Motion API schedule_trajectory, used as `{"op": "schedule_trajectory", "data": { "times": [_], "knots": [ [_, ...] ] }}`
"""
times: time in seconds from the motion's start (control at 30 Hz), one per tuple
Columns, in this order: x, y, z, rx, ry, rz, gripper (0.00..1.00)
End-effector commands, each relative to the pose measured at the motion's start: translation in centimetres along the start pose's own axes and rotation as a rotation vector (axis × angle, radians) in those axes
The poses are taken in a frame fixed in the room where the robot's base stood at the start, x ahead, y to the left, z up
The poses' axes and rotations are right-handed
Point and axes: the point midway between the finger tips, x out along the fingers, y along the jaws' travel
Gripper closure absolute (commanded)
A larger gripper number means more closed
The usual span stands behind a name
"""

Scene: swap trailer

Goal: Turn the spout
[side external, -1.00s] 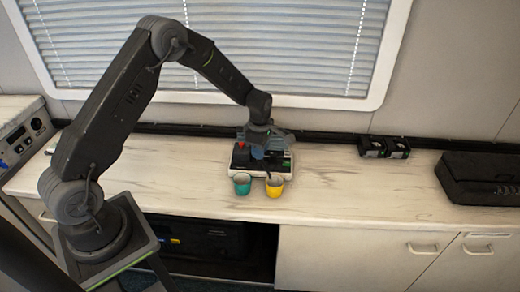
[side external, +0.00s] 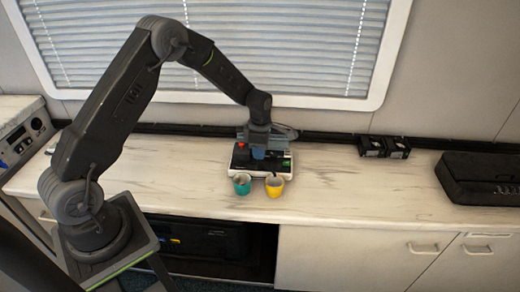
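A black and white machine (side external: 240,160) with a red knob (side external: 241,146) stands on the counter below the window. A teal cup (side external: 242,187) and a yellow cup (side external: 275,188) stand side by side at its front edge. My gripper (side external: 259,152) points down right over the middle of the machine. The spout is mostly hidden behind or under the gripper, and I cannot make out which cup it points at. The fingers are too small and too dark against the machine to tell whether they are open or shut, or touching the spout.
Black boxy items (side external: 384,147) stand at the back of the counter (side external: 350,185), right of the machine. A black case (side external: 482,177) lies at the far right. The counter is clear between them and to the machine's left. The window blind (side external: 290,45) is behind.

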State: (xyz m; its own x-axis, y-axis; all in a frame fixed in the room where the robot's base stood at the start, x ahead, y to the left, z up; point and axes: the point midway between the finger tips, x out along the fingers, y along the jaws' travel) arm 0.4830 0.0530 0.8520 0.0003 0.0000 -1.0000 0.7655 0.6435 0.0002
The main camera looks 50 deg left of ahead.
Motion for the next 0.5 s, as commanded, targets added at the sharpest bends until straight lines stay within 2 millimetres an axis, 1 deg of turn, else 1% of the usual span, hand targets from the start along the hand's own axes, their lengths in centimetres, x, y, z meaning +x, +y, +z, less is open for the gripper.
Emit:
{"op": "schedule_trajectory", "data": {
  "times": [0.03, 0.2, 0.4, 0.5],
  "knots": [
    [-0.02, 0.02, 0.01, 0.000, 0.000, 0.001, 0.66],
    [0.00, 0.01, 0.01, 0.001, 0.000, 0.000, 0.50],
    [0.02, 0.00, 0.00, 0.001, 0.000, 0.000, 0.49],
    [-0.30, 0.02, 0.01, 0.001, 0.000, 0.001, 0.49]
  ]
}}
